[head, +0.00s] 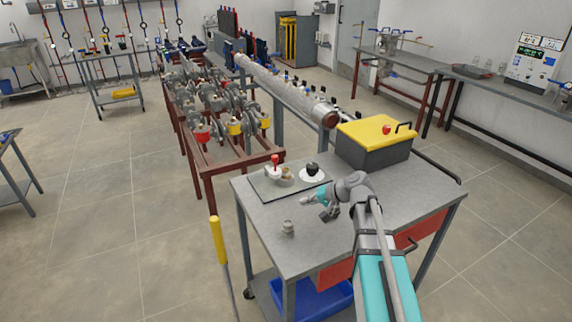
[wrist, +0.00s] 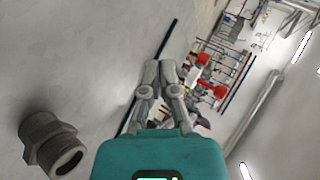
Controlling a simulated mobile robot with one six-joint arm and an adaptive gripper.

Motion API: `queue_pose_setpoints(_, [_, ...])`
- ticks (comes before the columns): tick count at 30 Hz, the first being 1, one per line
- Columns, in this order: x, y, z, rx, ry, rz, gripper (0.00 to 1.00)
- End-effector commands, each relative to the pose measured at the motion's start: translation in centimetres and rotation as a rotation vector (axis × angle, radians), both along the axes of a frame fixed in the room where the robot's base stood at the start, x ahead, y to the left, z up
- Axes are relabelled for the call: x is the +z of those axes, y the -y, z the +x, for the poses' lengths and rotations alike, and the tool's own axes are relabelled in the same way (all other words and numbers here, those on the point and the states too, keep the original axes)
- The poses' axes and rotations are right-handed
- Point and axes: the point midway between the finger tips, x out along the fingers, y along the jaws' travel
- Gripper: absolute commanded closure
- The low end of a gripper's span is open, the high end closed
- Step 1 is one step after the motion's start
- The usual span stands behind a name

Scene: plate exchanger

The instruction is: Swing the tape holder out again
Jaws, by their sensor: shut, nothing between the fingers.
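I cannot pick out the tape holder for certain in either view. On the dark mat (head: 266,189) on the work table stand a small pale piece with a red top (head: 275,161) and a white round piece with a black top (head: 312,172). They are too small to tell what they are. My gripper (wrist: 166,72) is shut and empty, its two fingers together in the wrist view. In the head view my arm reaches over the table, with its end near the mat's front edge.
A grey threaded fitting (wrist: 50,140) stands on the table, left of my gripper in the wrist view; it also shows in the head view (head: 287,228). A grey box with a yellow lid (head: 376,132) stands at the table's back right. A pipe rack (head: 205,130) stands behind.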

Motion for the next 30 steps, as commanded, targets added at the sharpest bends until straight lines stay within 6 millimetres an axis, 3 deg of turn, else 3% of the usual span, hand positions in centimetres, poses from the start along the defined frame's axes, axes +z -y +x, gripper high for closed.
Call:
queue_pose_setpoints(3, [0.6, 0.7, 2.4, -0.046, 0.034, 0.11, 1.0])
queue_pose_setpoints(15, [4.2, 4.4, 8.4, -0.192, 0.135, 0.46, 1.0])
queue_pose_setpoints(21, [5.4, 6.0, 9.9, -0.236, 0.162, 0.564, 1.0])
queue_pose_setpoints(30, [6.0, 6.5, 10.3, -0.251, 0.171, 0.6, 1.0])
